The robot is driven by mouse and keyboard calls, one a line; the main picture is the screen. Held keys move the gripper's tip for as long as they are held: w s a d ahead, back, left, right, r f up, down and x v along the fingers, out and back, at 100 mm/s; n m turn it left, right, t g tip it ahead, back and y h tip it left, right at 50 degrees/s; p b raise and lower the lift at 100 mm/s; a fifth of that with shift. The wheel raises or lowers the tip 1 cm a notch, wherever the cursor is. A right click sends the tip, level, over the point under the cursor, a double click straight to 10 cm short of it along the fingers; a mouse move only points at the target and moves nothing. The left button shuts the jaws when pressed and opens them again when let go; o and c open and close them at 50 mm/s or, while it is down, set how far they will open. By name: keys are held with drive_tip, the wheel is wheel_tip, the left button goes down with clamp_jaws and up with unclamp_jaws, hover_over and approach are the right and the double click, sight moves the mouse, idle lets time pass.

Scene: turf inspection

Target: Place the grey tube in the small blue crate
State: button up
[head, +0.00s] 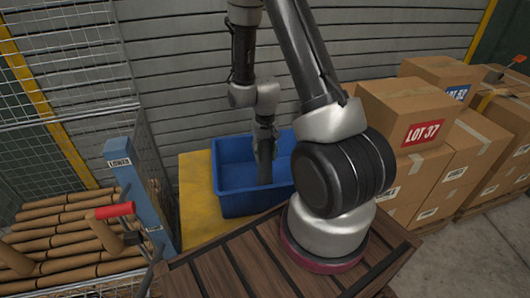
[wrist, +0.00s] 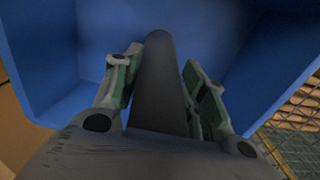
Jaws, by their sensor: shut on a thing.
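The small blue crate (head: 231,201) stands on a yellow surface beyond my wooden deck. Its blue inside fills much of the wrist view (wrist: 55,50). My gripper (head: 264,145) points down over the crate. In the wrist view my gripper (wrist: 158,85) has its green-padded fingers on both sides of the grey tube (wrist: 160,75), shut on it. In the head view the dark grey tube (head: 264,168) hangs upright below the fingers, its lower part inside the crate's outline. I cannot tell whether its lower end touches the crate floor.
A wire mesh cage (head: 60,80) with several brown tubes (head: 60,215) and a blue post (head: 138,190) stands at left. Cardboard boxes (head: 405,120) are stacked at right. A grey slatted wall (head: 180,70) is close behind the crate.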

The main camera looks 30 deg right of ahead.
drive_tip(key=shift+f, duration=0.15)
drive_tip(key=o, duration=1.2)
wheel_tip(320, 180, up, 12)
wheel_tip(320, 180, up, 10)
drive_tip(key=s+a+n+t, duration=0.1)
drive_tip(key=s, duration=0.2)
drive_tip(key=s+a+r+n+t, duration=0.2)
drive_tip(key=s+r+n+t, duration=0.1)
drive_tip(key=s+r, duration=1.1)
drive_tip(key=shift+s+a+r, duration=0.25)
drive_tip(key=shift+s, duration=0.9)
